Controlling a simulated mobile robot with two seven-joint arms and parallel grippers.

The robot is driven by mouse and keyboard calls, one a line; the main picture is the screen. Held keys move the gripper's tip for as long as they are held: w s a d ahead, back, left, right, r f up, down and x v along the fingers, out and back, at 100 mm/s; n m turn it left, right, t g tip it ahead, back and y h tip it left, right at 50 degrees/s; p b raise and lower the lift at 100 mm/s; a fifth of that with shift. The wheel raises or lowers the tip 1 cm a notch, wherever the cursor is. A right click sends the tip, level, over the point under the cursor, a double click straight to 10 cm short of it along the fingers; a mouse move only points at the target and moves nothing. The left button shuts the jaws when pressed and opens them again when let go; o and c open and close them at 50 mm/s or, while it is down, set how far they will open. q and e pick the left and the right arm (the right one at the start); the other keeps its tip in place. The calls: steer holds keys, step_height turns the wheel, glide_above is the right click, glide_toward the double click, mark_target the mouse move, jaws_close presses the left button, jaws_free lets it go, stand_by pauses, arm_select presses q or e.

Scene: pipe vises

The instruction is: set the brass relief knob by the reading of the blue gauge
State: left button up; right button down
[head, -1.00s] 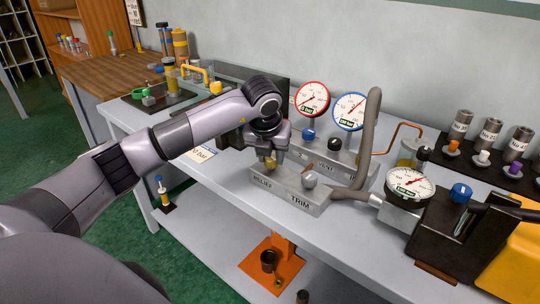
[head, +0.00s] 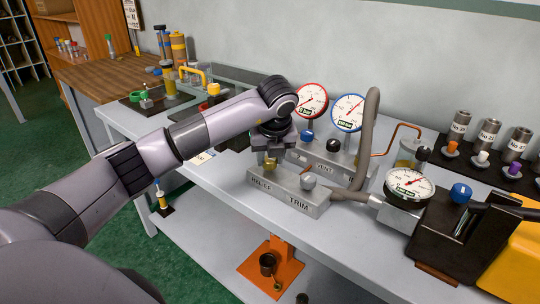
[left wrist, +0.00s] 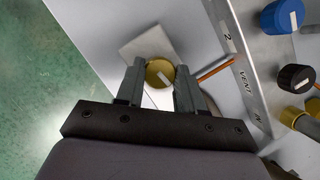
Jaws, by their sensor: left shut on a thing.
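The brass relief knob (head: 269,164) stands on the grey block (head: 318,208) marked RELIEF and TRIM. My left gripper (head: 270,157) reaches it from above and is shut on it. In the left wrist view the two fingers sit on either side of the round brass top (left wrist: 159,72), which carries a pale pointer mark. The blue-rimmed gauge (head: 349,112) stands behind the block on the right, its dial facing me; its red needle is too small to read exactly. My right gripper is not in view.
A grey trim knob (head: 308,181) is close to the right of the relief knob. A red-rimmed gauge (head: 312,100), blue knob (head: 307,137) and black knob (head: 333,145) stand behind. A grey hose (head: 368,140) rises on the right. The front bench top is clear.

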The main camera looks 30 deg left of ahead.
arm_select(q)
steer(key=shift+r, duration=0.1)
steer(key=o, duration=1)
steer(key=shift+o, duration=0.2)
steer(key=v, duration=0.7)
steer(key=shift+b, duration=0.3)
